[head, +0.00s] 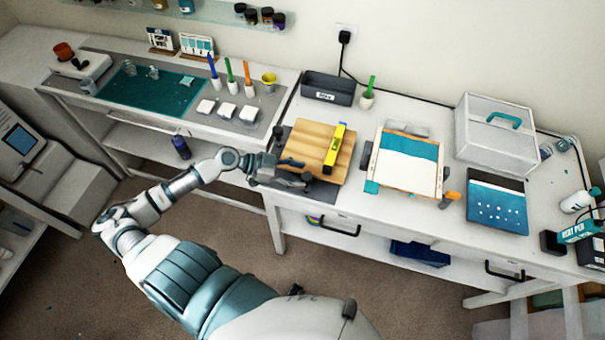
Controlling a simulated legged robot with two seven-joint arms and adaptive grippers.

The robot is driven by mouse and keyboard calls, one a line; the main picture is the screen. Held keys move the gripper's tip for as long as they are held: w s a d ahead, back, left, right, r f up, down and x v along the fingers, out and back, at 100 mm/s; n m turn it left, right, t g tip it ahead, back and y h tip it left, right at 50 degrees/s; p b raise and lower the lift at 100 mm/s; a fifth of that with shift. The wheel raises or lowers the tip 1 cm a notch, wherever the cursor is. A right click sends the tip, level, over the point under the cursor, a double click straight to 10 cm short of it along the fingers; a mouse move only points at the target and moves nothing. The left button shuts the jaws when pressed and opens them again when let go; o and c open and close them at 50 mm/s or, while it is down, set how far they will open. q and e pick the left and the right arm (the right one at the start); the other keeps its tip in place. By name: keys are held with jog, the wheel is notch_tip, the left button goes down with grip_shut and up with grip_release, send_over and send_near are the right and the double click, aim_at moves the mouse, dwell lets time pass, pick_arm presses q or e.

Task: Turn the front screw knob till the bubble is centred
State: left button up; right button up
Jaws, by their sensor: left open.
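A yellow spirit level (334,149) lies on the wooden board (312,134), toward its right side. Its bubble is too small to read. The board rests on the worktop over a dark base (320,192) that shows at its front edge. My left gripper (297,173) is open at the board's front left corner, with its fingers pointing right. I cannot tell whether it touches the board or the base. I cannot make out the front screw knob; the gripper covers part of that area. My right gripper is not in view.
Right of the board lies a teal-and-white panel (408,160) in a wooden frame. A grey bin (328,89) and a green-handled tool in a cup (368,94) stand behind. A clear case (494,135) and a blue sheet (497,204) are farther right.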

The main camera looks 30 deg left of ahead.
aim_at(305, 176)
pick_arm(q)
jog(key=d, duration=0.2)
jog(key=w+d, duration=0.1)
jog(key=d, duration=0.1)
jog(key=shift+w+d+f, duration=0.1)
jog(key=shift+f, duration=0.15)
jog(key=shift+a+f, duration=0.1)
jog(key=shift+a, duration=0.15)
jog(key=shift+a+f, duration=0.2)
jog(key=shift+a, duration=0.7)
jog(key=shift+c, duration=0.5)
jog(key=shift+a, duration=0.4)
jog(key=c, duration=0.8)
jog(key=shift+d+r, duration=0.1)
jog(key=shift+d, duration=0.15)
jog(key=shift+c, duration=1.2)
jog(key=shift+d+r, duration=0.1)
jog(key=shift+d, duration=0.55)
grip_shut()
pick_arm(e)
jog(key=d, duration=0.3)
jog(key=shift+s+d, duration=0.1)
